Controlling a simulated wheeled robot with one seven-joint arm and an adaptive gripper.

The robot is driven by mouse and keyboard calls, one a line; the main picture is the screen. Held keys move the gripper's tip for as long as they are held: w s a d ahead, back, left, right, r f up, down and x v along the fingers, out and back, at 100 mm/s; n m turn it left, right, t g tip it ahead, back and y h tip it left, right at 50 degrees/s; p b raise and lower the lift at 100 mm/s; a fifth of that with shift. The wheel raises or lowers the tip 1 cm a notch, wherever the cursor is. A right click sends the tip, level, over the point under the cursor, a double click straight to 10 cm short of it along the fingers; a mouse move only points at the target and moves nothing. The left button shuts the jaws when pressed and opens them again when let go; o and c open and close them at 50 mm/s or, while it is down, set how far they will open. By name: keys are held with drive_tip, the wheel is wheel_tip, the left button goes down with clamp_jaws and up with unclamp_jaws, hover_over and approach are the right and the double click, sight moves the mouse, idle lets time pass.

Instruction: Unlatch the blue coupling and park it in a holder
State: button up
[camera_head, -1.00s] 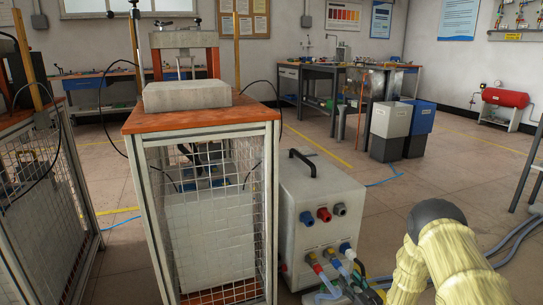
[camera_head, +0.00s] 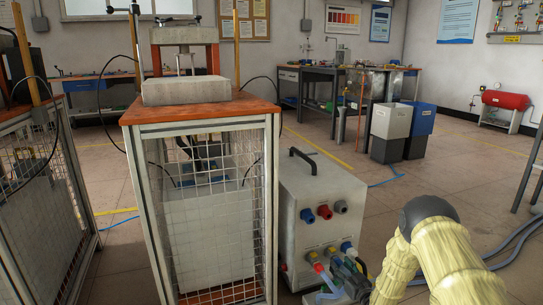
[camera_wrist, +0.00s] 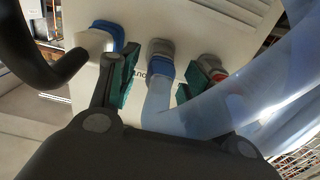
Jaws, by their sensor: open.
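The lower row of the heater's front carries hose couplings, with a blue one (camera_head: 347,247) at the right end in the head view. In the wrist view, a white coupling with a blue collar (camera_wrist: 110,37) is at the left, and a grey one with a blue band (camera_wrist: 162,62) and a pale blue hose is in the middle. My gripper (camera_wrist: 158,82) is open, its teal-padded fingers on either side of the middle coupling; contact is unclear.
The grey heater box (camera_head: 340,190) has a black top handle. A mesh cage (camera_head: 210,220) with an orange top stands close on its left. Hoses crowd the lower front, and a pale hose (camera_wrist: 270,80) crosses the right of the wrist view.

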sight(342, 268)
drive_tip(key=shift+x, duration=0.85)
idle(1.1)
clamp_jaws()
drive_tip(key=shift+s+p, duration=0.15)
drive_tip(key=shift+p, duration=0.15)
drive_tip(key=shift+p+v, duration=1.5)
drive_tip(key=shift+v, duration=1.15)
drive_tip(key=shift+s+d, duration=0.15)
